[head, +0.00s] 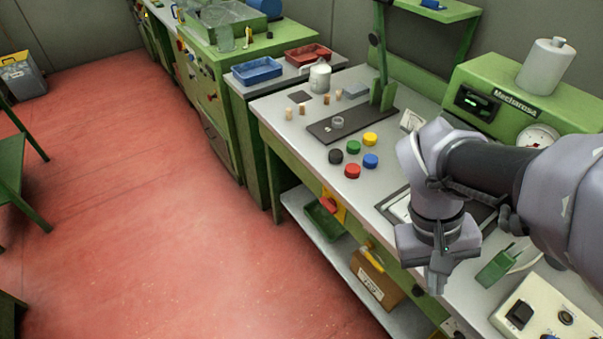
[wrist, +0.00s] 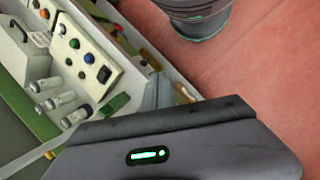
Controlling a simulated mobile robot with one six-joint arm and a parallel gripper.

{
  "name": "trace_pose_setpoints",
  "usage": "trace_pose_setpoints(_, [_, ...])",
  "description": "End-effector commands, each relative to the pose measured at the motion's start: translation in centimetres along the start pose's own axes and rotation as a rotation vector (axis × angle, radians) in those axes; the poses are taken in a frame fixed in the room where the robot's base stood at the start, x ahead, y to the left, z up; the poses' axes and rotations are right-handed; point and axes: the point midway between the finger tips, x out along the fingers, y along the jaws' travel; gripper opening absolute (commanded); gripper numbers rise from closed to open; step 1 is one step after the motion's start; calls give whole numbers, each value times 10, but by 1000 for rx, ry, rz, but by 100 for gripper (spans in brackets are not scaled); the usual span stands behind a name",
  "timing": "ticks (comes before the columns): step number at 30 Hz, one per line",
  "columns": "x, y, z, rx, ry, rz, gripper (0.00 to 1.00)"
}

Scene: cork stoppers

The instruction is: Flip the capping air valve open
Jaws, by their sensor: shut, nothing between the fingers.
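My gripper (head: 437,284) hangs over the front edge of the bench, pointing down, its fingers shut and empty. A yellow lever-like part (head: 374,254) shows below the bench top, left of my gripper and apart from it. It may be the capping air valve, but its setting is too small to read. A red knob on a yellow plate (head: 332,204) sits further left on the bench front. In the wrist view, my dark gripper body fills the bottom and hides much of the bench front.
The bench top (head: 292,149) carries several coloured caps (head: 352,171), a dark plate (head: 321,131) and a green press (head: 515,110). A control box (head: 545,312) stands at the right; it also shows in the wrist view (wrist: 84,57). A carton (head: 375,281) sits on the lower shelf.

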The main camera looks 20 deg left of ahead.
Motion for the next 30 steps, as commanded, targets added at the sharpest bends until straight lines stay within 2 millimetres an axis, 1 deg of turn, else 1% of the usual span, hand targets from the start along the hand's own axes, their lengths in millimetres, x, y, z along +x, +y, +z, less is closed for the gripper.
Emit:
trace_pose_setpoints(1, [22,-6,-16,-108,-86,83,0])
trace_pose_setpoints(5, [62,-15,-62,-393,-284,352,0])
trace_pose_setpoints(6, [76,-21,-77,-476,-337,439,0])
trace_pose_setpoints(8, [96,-33,-100,-596,-412,576,0])
trace_pose_setpoints(9, [110,-44,-116,-674,-456,670,0])
trace_pose_setpoints(11, [134,-62,-137,-784,-517,816,0])
trace_pose_setpoints(12, [150,-77,-151,-854,-550,915,0])
trace_pose_setpoints(14, [178,-101,-167,-952,-593,1068,0])
trace_pose_setpoints(15, [197,-118,-176,-1012,-616,1169,0])
trace_pose_setpoints(17, [225,-142,-185,-1092,-636,1317,0])
trace_pose_setpoints(18, [244,-158,-188,-1137,-645,1406,0])
trace_pose_setpoints(21, [284,-187,-190,-1227,-648,1595,0])
trace_pose_setpoints(24, [311,-204,-188,-1278,-640,1716,0])
trace_pose_setpoints(27, [323,-212,-186,-1302,-632,1775,0])
trace_pose_setpoints(30, [325,-213,-185,-1307,-629,1790,0])
